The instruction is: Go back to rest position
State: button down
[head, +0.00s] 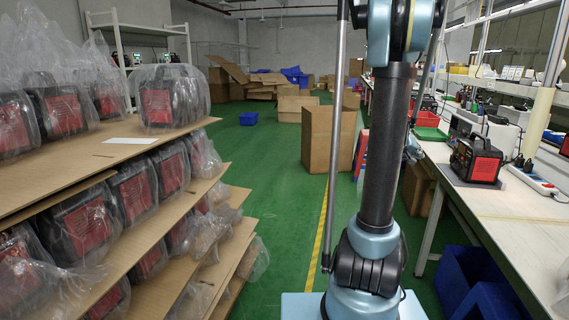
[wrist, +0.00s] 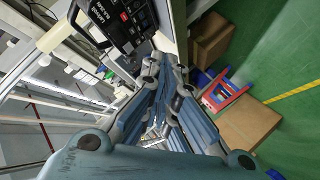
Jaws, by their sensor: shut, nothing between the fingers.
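My gripper (wrist: 162,66) shows in the wrist view, its two blue-padded fingers meeting at the tips with nothing between them. A black and red power station (head: 477,160) stands on the white workbench (head: 505,203) at the right. In the wrist view a black device with a printed panel and red parts (wrist: 122,20) lies beyond the fingertips at the top. I cannot tell its distance from them.
Shelving (head: 150,145) on the left holds several plastic-wrapped black and red units. A cardboard box (head: 329,138) stands on the green floor ahead. Blue bins (head: 466,275) sit under the bench. A power strip (head: 533,180) lies on the bench. The green aisle (head: 262,190) is clear.

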jog(key=s+a+f+n+g+y, duration=0.1)
jog(key=s+a+f+y, duration=0.2)
jog(key=s+a, duration=0.8)
jog(key=s+a+f+n+g+y, duration=0.1)
jog(key=s+a+f+y, duration=0.3)
jog(key=s+a, duration=0.7)
jog(key=s+a+f+n+g+y, duration=0.1)
jog(key=s+a+f+y, duration=0.3)
jog(key=s+a, duration=0.7)
notch_tip(320, 180, down, 3)
jog(key=shift+s+a+r+n+g, duration=0.1)
jog(key=shift+s+a+n+g, duration=0.3)
jog(key=shift+a+g, duration=0.55)
